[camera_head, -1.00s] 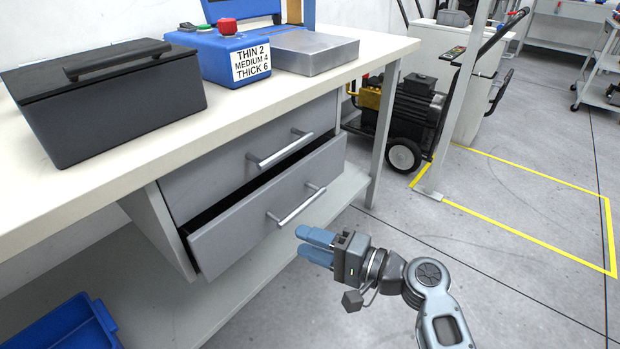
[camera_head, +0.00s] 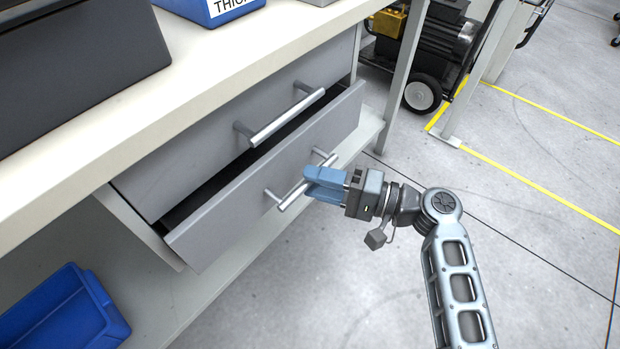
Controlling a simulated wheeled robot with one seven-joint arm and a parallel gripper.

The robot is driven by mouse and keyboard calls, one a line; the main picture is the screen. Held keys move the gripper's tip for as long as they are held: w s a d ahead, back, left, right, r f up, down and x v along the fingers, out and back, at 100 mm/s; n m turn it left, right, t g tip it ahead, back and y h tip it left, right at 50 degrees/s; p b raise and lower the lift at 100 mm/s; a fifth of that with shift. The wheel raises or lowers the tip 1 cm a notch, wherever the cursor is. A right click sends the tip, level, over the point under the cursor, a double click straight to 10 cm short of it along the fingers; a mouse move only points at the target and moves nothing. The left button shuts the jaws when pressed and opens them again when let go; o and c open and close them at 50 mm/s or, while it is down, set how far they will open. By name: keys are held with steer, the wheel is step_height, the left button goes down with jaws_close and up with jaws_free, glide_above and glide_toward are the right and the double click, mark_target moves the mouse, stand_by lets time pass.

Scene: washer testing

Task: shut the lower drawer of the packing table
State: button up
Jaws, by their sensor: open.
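The lower drawer (camera_head: 235,208) of the packing table (camera_head: 222,78) is grey and stands partly open, with a dark gap along its top edge. Its bar handle (camera_head: 287,200) is partly hidden behind my fingers. My gripper (camera_head: 312,184) has blue fingers and is open, pointing left at the handle. The fingertips overlap the handle in the picture; I cannot tell whether they touch it. The upper drawer (camera_head: 205,150) is above it and looks shut, with its own bar handle (camera_head: 280,117).
A blue bin (camera_head: 65,310) sits on the low shelf at the lower left. A black box (camera_head: 75,65) and a blue labelled device (camera_head: 205,8) stand on the tabletop. A wheeled machine (camera_head: 430,60) is behind the table leg.

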steer(key=shift+x, duration=1)
jaws_close()
